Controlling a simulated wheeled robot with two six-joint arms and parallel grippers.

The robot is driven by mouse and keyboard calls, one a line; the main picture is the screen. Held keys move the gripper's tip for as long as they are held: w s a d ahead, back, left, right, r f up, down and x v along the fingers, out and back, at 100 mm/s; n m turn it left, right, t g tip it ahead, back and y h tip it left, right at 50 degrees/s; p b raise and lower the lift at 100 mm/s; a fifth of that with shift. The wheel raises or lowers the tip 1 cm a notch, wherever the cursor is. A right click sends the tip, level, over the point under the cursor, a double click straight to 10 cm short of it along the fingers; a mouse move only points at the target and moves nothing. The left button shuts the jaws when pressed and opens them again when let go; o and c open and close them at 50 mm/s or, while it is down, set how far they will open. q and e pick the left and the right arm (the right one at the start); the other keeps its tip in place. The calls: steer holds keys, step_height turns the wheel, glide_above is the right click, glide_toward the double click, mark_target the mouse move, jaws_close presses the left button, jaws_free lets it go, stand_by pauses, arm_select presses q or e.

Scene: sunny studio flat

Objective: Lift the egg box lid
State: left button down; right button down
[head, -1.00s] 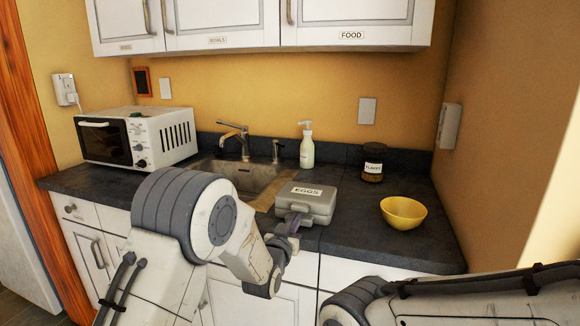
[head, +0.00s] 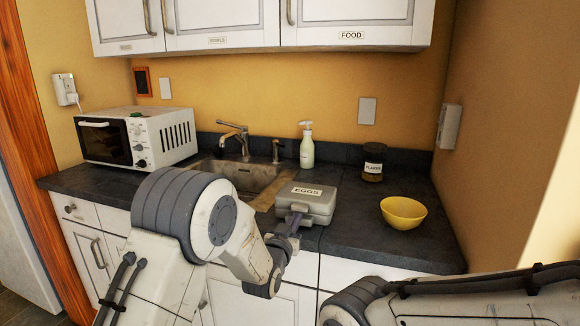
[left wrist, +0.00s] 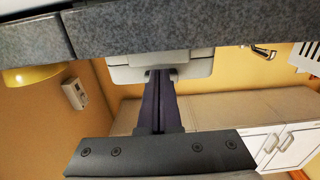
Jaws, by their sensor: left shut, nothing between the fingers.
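The grey egg box (head: 317,209) sits closed near the front edge of the counter, its lid flat with a white EGGS label. My left gripper (head: 296,218) is at the box's front side, fingers pointing at it. In the left wrist view, which is upside down, the dark fingers of the left gripper (left wrist: 160,73) are together with nothing between them. Their tips meet the front of the egg box (left wrist: 196,68) in the picture; I cannot tell whether they touch it. My right arm shows at lower right, but its gripper is out of view.
A yellow bowl (head: 403,213) stands right of the box, with a dark labelled jar (head: 373,165) behind it. A soap bottle (head: 307,148) stands behind the box. The sink (head: 226,173) is left, then a white microwave (head: 138,137). Bare dark counter (head: 350,225) lies between box and bowl.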

mark_target(296, 205)
arm_select(q)
steer(key=shift+r, duration=0.15)
steer(key=shift+w+d+r+p, duration=0.15)
steer(key=shift+r+p, duration=0.45)
steer(key=shift+r, duration=0.45)
steer(key=shift+w+a+r+p, duration=0.15)
steer(key=shift+r+p, duration=0.4)
steer(key=shift+r, duration=0.5)
steer(key=shift+d, duration=0.1)
steer(key=r+p, duration=0.1)
steer(key=w+r, duration=0.1)
steer(key=r, duration=0.1)
steer(key=r+p, duration=0.1)
steer(key=r, duration=0.1)
steer(key=shift+w+d+p, duration=0.2)
steer(key=shift+w+p, duration=0.05)
steer(key=shift+p, duration=0.1)
steer(key=w+r+p, duration=0.1)
steer(key=r, duration=0.1)
steer(key=w+d+r+p, duration=0.1)
steer(key=w+r, duration=0.1)
stand_by(0.7)
steer(key=shift+w, duration=0.1)
